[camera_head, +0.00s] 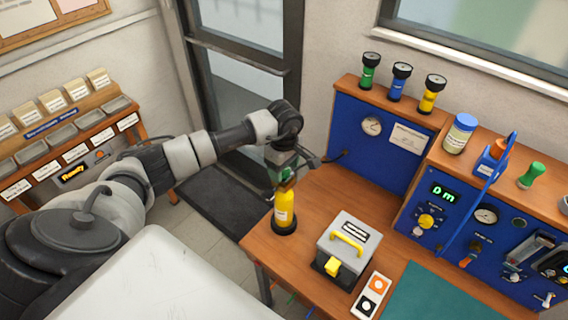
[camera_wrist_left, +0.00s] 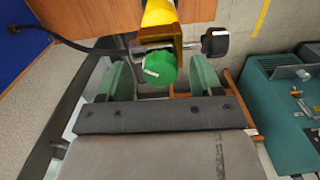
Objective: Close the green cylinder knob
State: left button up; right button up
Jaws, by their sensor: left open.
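The yellow cylinder (camera_head: 284,214) stands upright in a dark round base near the left edge of the wooden bench (camera_head: 325,203). Its green knob (camera_wrist_left: 157,70) shows in the left wrist view, with a white mark on its face and a brass valve body behind it. In the head view my left gripper (camera_head: 284,168) is over the cylinder's top and mostly hides the knob. In the left wrist view my left gripper (camera_wrist_left: 160,82) is open, with one greenish finger on each side of the knob and visible gaps. My right gripper is not in view.
A black side fitting (camera_wrist_left: 215,43) sticks out right of the knob, close to a finger. A grey box with a yellow handle (camera_head: 346,244) and a two-button panel (camera_head: 371,296) stand right of the cylinder. Blue instrument panels (camera_head: 380,140) line the back.

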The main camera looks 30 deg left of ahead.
pick_arm(q)
jog(key=shift+f, duration=0.15)
jog(key=c, duration=0.9)
jog(key=n+b, duration=0.4)
jog(key=shift+a+f, duration=0.1)
jog(key=shift+f, duration=0.05)
jog(key=n+b, duration=0.3)
jog(key=n, duration=0.2)
jog(key=shift+b, duration=0.3)
jog(key=n+b, duration=0.2)
jog(key=n, duration=0.4)
jog(key=n+b, duration=0.1)
jog(key=n, duration=0.1)
jog(key=n+b, duration=0.1)
jog(key=n, duration=0.1)
jog(key=shift+r, duration=0.25)
